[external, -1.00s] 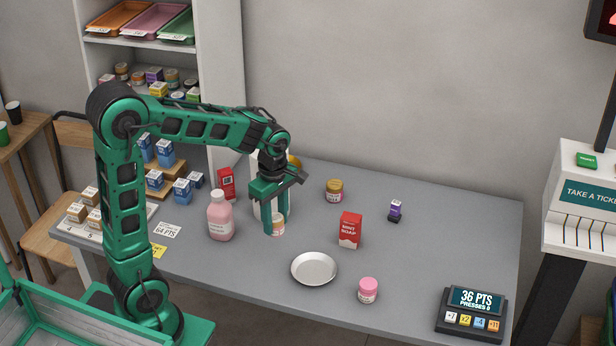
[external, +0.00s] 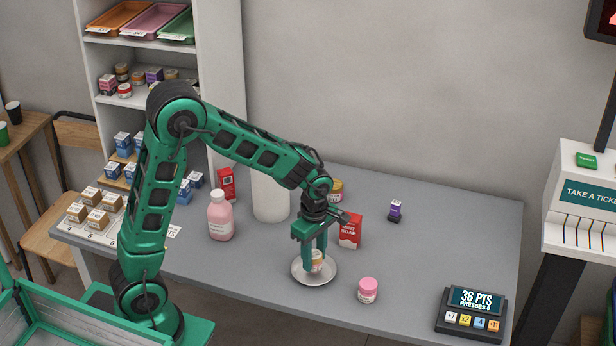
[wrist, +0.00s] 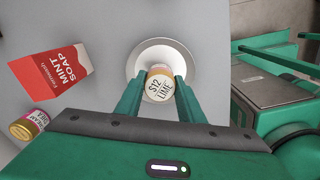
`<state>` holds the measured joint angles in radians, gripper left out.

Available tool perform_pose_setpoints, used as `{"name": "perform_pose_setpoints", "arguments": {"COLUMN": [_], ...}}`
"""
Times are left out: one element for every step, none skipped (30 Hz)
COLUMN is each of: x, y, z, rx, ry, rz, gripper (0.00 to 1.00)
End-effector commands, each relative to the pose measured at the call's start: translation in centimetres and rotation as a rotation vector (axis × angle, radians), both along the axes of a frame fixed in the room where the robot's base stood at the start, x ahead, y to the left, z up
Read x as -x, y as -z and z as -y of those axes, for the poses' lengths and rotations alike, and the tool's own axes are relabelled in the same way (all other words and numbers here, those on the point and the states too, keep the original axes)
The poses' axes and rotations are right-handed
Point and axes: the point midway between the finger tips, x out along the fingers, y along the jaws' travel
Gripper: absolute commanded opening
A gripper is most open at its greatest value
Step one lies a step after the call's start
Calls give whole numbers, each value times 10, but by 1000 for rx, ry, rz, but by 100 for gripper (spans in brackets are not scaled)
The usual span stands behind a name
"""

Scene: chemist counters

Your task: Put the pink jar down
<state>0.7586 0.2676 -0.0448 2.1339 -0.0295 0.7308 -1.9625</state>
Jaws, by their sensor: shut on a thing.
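My gripper (external: 314,262) is shut on a small jar with a cream top and a tan band (external: 317,261). In the wrist view the jar (wrist: 159,84) sits between my fingertips, its top marked "LIME". It is at the round metal dish (external: 300,275), inside its outline; I cannot tell whether it touches the dish. The dish rim also shows in the wrist view (wrist: 184,48). A pink-lidded jar (external: 368,290) stands upright on the counter, right of the dish and apart from my gripper.
A red and white mint soap box (external: 350,230) stands close behind my gripper. A pink bottle (external: 220,217) and a white cylinder (external: 270,197) stand to the left. A points display (external: 472,312) is at the front right. The counter's right middle is mostly clear.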

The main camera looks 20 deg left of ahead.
Motion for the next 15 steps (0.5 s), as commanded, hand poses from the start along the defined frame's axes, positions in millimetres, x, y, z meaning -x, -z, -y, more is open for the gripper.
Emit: {"name": "perform_pose_setpoints", "arguments": {"x": [0, 0, 0, 0, 0, 0, 0, 0, 0, 0, 0, 0, 0, 0, 0], "y": [7, 9, 10, 11, 10, 10, 10, 10, 10, 10, 11, 12, 13, 12, 12], "z": [0, 0, 0, 0, 0, 0, 0, 0, 0, 0, 0, 0, 0, 0, 0], "rx": [-1, 0, 0, 0, 0, 0, 0, 0, 0, 0, 0, 0, 0, 0, 0], "ry": [0, 0, 0, -1, -1, -1, -1, -1, -1, -1, -1, -1, -1, -1, -1], "rz": [-1, -1, 0, 0, 1, 1, 1, 1, 1, 1, 1, 0, 0, 1, 1], "gripper": [11, 11, 11, 11, 11, 11, 11, 11, 11, 11, 11, 11, 11, 42, 51]}}
